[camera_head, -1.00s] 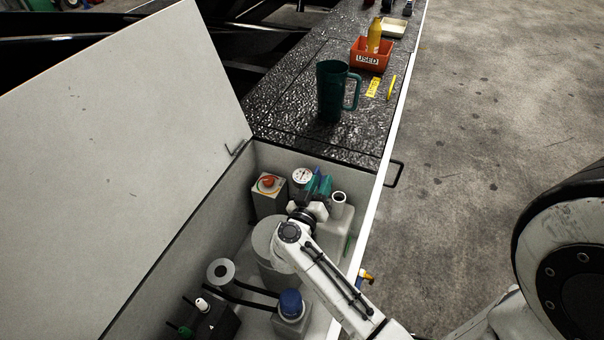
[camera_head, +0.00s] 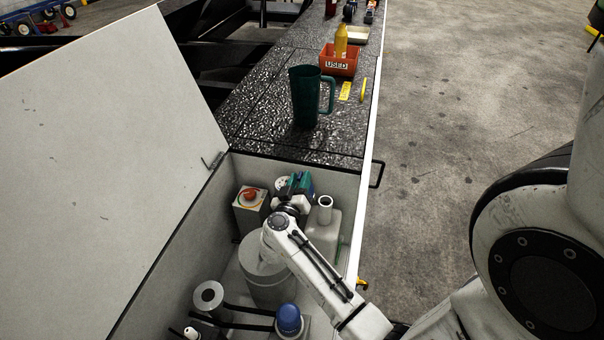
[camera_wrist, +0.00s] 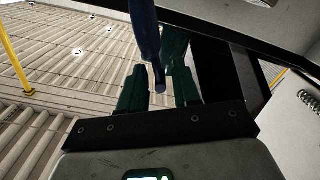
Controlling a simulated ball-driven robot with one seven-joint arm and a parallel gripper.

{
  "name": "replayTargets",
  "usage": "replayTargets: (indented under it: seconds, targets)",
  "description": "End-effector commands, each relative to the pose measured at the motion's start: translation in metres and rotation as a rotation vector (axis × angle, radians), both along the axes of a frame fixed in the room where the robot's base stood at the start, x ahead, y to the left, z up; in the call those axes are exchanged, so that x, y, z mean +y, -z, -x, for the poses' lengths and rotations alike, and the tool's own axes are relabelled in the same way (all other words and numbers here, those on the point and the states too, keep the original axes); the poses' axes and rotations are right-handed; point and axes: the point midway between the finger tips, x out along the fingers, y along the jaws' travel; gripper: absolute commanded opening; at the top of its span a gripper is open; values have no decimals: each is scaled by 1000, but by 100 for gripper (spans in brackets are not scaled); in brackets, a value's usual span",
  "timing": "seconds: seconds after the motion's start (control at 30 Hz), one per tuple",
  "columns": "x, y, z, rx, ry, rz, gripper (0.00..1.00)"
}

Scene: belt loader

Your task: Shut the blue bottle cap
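My gripper (camera_head: 297,187) is over the far end of the open bin, left of a pale jug's open neck (camera_head: 325,202). Its green fingers also show in the wrist view (camera_wrist: 158,88). A dark blue piece (camera_wrist: 146,35) hangs between them there, its narrow end low between the fingers. I cannot tell whether they grip it or whether it is a cap. Blue also shows beside the green fingers in the head view (camera_head: 308,182). A separate blue domed cap (camera_head: 289,318) sits on a container near the bottom edge.
A grey cylinder (camera_head: 268,286), a box with a red knob (camera_head: 250,214) and a roll (camera_head: 208,297) crowd the bin. The raised white lid (camera_head: 110,150) stands left. A green mug (camera_head: 305,98) and red USED box (camera_head: 339,66) sit on the belt.

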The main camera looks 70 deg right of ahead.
Motion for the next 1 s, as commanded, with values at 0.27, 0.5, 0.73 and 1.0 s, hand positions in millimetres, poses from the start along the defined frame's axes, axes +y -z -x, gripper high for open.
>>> replayTargets:
  seconds: [0.27,0.5,0.73,1.0]
  targets:
    - [-29,1,-2,0,1,0,32]
    - [-32,0,-2,0,-1,0,32]
    - [-32,0,-2,0,-1,0,19]
    - [-32,1,-2,0,0,-1,0]
